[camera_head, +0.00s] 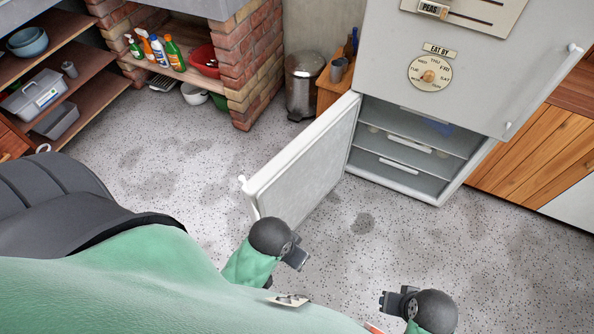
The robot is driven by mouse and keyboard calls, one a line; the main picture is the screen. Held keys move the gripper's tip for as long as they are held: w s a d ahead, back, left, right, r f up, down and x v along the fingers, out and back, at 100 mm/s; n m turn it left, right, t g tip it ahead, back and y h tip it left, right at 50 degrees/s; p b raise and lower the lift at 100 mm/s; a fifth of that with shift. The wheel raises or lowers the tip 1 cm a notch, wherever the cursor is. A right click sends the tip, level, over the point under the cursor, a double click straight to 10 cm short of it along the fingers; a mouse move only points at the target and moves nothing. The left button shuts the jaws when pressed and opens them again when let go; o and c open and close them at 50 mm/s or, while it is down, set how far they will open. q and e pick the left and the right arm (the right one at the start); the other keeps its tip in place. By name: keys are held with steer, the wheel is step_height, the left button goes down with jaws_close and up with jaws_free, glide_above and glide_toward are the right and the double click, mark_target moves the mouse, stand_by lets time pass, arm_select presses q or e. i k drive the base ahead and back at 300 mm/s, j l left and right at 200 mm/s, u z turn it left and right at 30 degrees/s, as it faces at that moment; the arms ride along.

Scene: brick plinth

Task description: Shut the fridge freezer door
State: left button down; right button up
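The freezer door (306,155) is the lower door of the pale grey fridge (480,60). It stands wide open, swung out to the left, its pale inner face showing. Its hinge side is at the left edge of the compartment. The freezer compartment (410,150) shows several shelves or drawers. My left gripper (298,257) is just below the door's free lower end in the picture; I cannot tell whether they touch. My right gripper (388,302) is at the bottom, apart from the door. Both look empty; their finger gaps are unclear.
The upper fridge door is shut. A metal bin (304,85) and small wooden cabinet (332,90) stand behind the freezer door. Brick shelving with bottles (173,53) is at the back left, wooden cupboards (540,155) at the right. Speckled floor (480,250) before the freezer is clear.

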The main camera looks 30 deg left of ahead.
mark_target(301, 176)
steer(key=j+z, duration=0.15)
steer(key=j, duration=0.3)
steer(key=j+z, duration=0.15)
steer(key=j, duration=0.3)
steer(key=k+j+z, duration=0.15)
steer(key=j, duration=0.3)
steer(key=k+j+z, duration=0.15)
steer(key=j, duration=0.3)
steer(key=j+z, duration=0.15)
steer(key=j, duration=0.3)
steer(key=k+j+z, duration=0.15)
steer(key=j, duration=0.25)
steer(key=k+j+z, duration=0.1)
steer(key=k+j, duration=0.65)
steer(key=k, duration=0.05)
